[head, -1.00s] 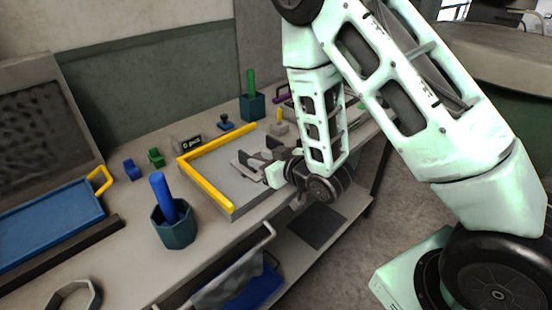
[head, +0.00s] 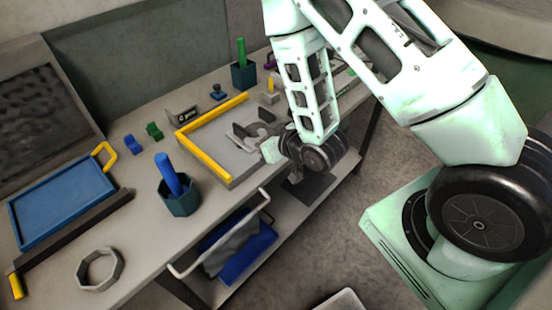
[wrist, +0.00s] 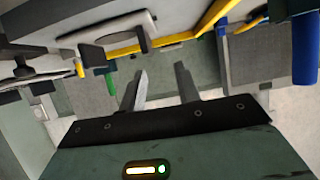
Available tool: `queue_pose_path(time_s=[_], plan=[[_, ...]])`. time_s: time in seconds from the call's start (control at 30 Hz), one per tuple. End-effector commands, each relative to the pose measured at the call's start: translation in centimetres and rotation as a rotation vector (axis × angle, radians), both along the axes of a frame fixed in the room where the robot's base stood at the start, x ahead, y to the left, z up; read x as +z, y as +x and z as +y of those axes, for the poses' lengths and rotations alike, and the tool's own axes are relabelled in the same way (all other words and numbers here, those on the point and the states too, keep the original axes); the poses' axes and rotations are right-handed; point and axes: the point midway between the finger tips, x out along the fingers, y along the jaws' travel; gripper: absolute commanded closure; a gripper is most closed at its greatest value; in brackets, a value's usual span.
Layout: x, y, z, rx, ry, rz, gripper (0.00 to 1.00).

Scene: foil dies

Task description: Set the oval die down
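My gripper (head: 250,138) is low over the grey board with yellow rails (head: 207,157) in the head view. In the wrist view its two fingers (wrist: 160,78) stand apart with nothing between them. A pale, round-cornered slab with dark blocks (wrist: 112,27) shows at the upper left of the wrist view, apart from the fingertips. It may be the oval die, but I cannot tell for sure. In the head view the dark fingers and grey shapes overlap, so no oval outline is clear there.
A teal cup with a blue rod (head: 180,203) stands in front of the board. A teal box with a green rod (head: 243,75) stands behind. Small blue (head: 133,145) and green (head: 154,131) pieces, a blue tray (head: 62,205) and a grey octagonal ring (head: 100,270) lie left.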

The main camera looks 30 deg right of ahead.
Motion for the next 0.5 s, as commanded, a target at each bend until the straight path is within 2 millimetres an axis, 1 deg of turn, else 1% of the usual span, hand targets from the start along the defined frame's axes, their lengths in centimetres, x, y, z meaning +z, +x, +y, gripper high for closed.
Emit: queue_pose_path(time_s=[0.03,0.13,0.27,0.37,0.47,0.5], plan=[[1.0,0.3,1.3,0.011,-0.005,0.038,0.67],[2.1,-0.3,3.5,0.035,-0.033,0.158,0.67],[4.1,-2.3,6.2,0.082,-0.079,0.316,0.67],[5.9,-4.7,7.9,0.125,-0.123,0.436,0.67],[8.0,-7.9,9.3,0.174,-0.179,0.552,0.67],[8.8,-9.3,9.6,0.193,-0.204,0.598,0.67]])
